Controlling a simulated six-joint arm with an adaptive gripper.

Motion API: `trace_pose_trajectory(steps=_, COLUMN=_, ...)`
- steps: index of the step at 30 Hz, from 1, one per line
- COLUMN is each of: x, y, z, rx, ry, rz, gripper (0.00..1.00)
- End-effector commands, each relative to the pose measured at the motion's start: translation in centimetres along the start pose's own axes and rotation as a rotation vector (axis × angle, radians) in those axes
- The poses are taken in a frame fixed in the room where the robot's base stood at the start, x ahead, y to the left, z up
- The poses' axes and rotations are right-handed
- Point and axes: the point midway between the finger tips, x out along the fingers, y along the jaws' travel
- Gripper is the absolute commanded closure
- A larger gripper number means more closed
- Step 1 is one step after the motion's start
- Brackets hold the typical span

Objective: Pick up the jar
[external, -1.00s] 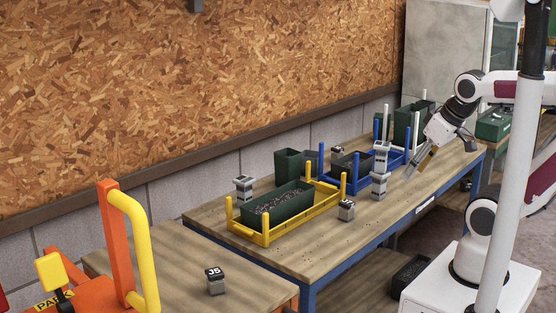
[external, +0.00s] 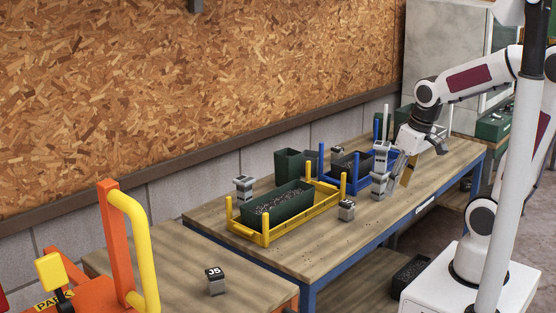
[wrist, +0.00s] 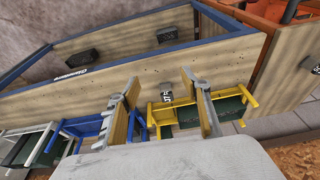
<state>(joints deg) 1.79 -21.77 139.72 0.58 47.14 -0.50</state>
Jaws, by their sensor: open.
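Several grey, cube-like jars with dark labelled lids are in view, and I cannot tell which one the task means. One jar (external: 346,210) stands alone by the front corner of the yellow tray frame. In the wrist view, a jar (wrist: 166,93) shows between my finger lines, beyond the tips. Other jars form a stack (external: 380,172) between the yellow and blue frames. A jar marked J5 (external: 215,281) stands on the nearer table.
The yellow frame (external: 272,234) holds a green bin (external: 290,203) of dark material. A blue frame (external: 402,155) stands behind the stack, near my gripper. Another jar (external: 243,187) stands behind the yellow frame. The bench's front strip is mostly clear.

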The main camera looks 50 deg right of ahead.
Motion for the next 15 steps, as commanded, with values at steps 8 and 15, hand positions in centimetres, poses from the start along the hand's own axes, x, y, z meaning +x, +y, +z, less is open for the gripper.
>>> trace_pose_trajectory(steps=8, x=3.4, y=0.2, z=-2.8, rx=0.005, ry=-0.033, rz=-0.002, gripper=0.53)
trace_pose_trajectory(steps=15, x=6.5, y=0.5, z=-5.7, rx=0.004, ry=-0.028, rz=-0.004, gripper=0.53)
